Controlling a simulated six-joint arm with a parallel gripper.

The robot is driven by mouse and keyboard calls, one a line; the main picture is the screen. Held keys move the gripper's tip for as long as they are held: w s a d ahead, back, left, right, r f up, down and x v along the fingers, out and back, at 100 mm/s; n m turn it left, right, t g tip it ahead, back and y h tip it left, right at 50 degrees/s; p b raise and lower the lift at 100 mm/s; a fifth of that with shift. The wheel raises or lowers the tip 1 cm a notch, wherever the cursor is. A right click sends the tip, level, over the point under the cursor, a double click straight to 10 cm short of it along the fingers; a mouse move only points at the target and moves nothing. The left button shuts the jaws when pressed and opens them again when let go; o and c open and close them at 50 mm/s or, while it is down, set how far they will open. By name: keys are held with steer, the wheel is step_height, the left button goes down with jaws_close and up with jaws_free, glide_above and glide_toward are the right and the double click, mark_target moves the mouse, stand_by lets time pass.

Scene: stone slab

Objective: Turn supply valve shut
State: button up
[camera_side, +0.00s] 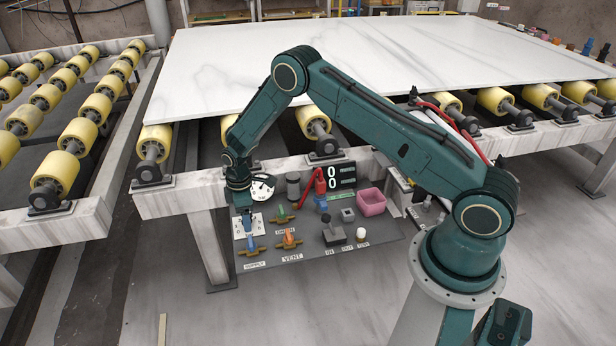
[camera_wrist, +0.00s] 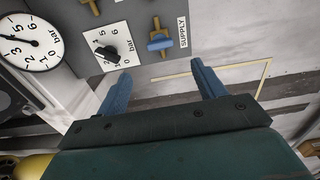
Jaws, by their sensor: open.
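The supply valve (camera_side: 249,246) has a blue handle on a brass body and sits low on the left of the grey panel (camera_side: 385,250). It shows at the top of the wrist view (camera_wrist: 160,43), beside its SUPPLY label (camera_wrist: 183,30). I cannot tell for sure how its handle lies relative to the body. My gripper (camera_side: 246,213) is above the valve in the side view, near the white dial plate. In the wrist view my gripper's two blue fingers (camera_wrist: 161,88) are spread wide with nothing between them. The valve lies beyond the tips, apart from them.
A white knob plate (camera_wrist: 103,48) and a round bar gauge (camera_wrist: 30,42) are left of the valve. The orange-handled vent valve (camera_side: 289,240) and a green-handled valve (camera_side: 281,215) are close by. A pink bin (camera_side: 371,202) stands farther right. A stone slab (camera_side: 400,55) lies behind.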

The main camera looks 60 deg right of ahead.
steer(key=shift+r, duration=1.25)
steer(key=shift+r, duration=0.1)
steer(key=s+a+r+m+t, duration=0.1)
steer(key=s+r, duration=0.2)
steer(key=r, duration=0.7)
steer(key=s+r+m+t, duration=0.1)
steer(key=s+r+m, duration=0.15)
steer(key=r, duration=0.65)
steer(key=s+a+r+m+t, duration=0.1)
steer(key=s+r, duration=0.3)
steer(key=r, duration=0.6)
steer(key=s+r+m+t, duration=0.1)
steer(key=s+r, duration=0.3)
steer(key=s, duration=0.2)
steer(key=s+r+m, duration=0.1)
steer(key=s+r, duration=0.3)
steer(key=s, duration=0.3)
steer(key=s+m+t, duration=0.1)
steer(key=s+m, duration=0.1)
steer(key=s, duration=1.1)
steer(key=shift+s+a+r+m+t, duration=0.25)
steer(key=shift+a+r+m+t, duration=0.05)
steer(key=shift+a+r+m, duration=0.1)
